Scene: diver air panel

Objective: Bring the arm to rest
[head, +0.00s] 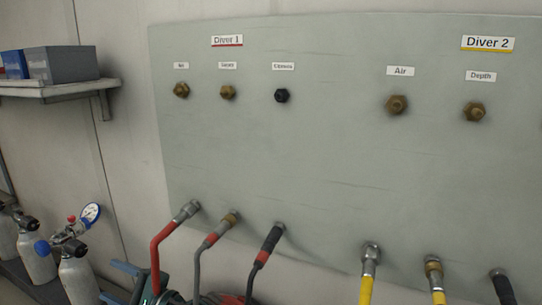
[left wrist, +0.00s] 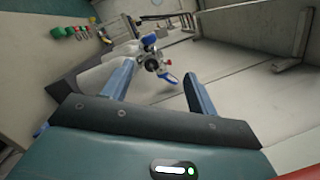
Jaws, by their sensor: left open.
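My left gripper (head: 114,283) shows at the bottom left of the head view, low in front of the panel and just right of the gas cylinders. In the left wrist view its two blue-grey fingers (left wrist: 160,72) stand apart with nothing held between them. A cylinder valve with blue knobs and a gauge (left wrist: 152,64) shows beyond the fingertips, apart from them as far as I can tell. The grey-green air panel (head: 330,150) fills the middle and right of the head view. My right gripper is in neither view.
Hoses with red (head: 160,245), grey-red (head: 210,245), black-red (head: 266,250) and yellow (head: 367,280) sleeves rise along the panel's lower edge, near my left gripper. Silver cylinders (head: 78,280) stand at left. A wall shelf (head: 55,88) holds boxes (head: 62,65). The panel's middle is clear.

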